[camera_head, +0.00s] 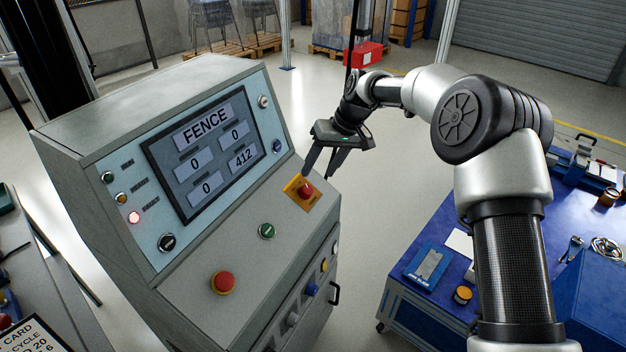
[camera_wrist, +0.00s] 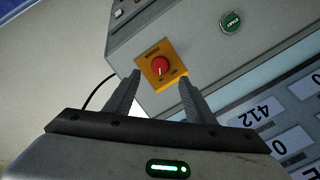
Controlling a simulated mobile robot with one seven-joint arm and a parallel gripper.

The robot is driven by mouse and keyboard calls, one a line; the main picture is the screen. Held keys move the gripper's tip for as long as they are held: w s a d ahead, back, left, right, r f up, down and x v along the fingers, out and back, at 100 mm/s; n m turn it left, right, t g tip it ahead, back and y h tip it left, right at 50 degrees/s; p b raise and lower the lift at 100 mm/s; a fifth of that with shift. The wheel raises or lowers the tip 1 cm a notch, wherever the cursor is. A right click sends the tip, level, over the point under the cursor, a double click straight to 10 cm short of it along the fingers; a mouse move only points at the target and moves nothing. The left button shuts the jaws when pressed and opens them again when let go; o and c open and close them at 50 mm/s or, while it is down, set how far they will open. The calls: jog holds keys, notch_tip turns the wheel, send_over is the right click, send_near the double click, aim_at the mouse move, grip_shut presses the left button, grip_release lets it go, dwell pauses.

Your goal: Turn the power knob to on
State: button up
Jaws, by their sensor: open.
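The power knob (camera_head: 305,190) is a red rotary knob on a yellow-orange plate (camera_head: 291,188), at the far right corner of the console's sloped desk. In the wrist view my two fingertips (camera_wrist: 160,76) lie on either side of the knob plate. I cannot tell whether they touch it.
The grey console (camera_head: 150,105) has a screen (camera_head: 205,155) reading FENCE. A green start button (camera_head: 266,231) and a red mushroom button (camera_head: 223,282) sit on the same desk. A blue workbench (camera_head: 415,225) with tools stands at the right. Open floor lies behind my gripper.

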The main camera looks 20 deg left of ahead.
jog(key=v, duration=0.9)
jog(key=shift+r, duration=0.15)
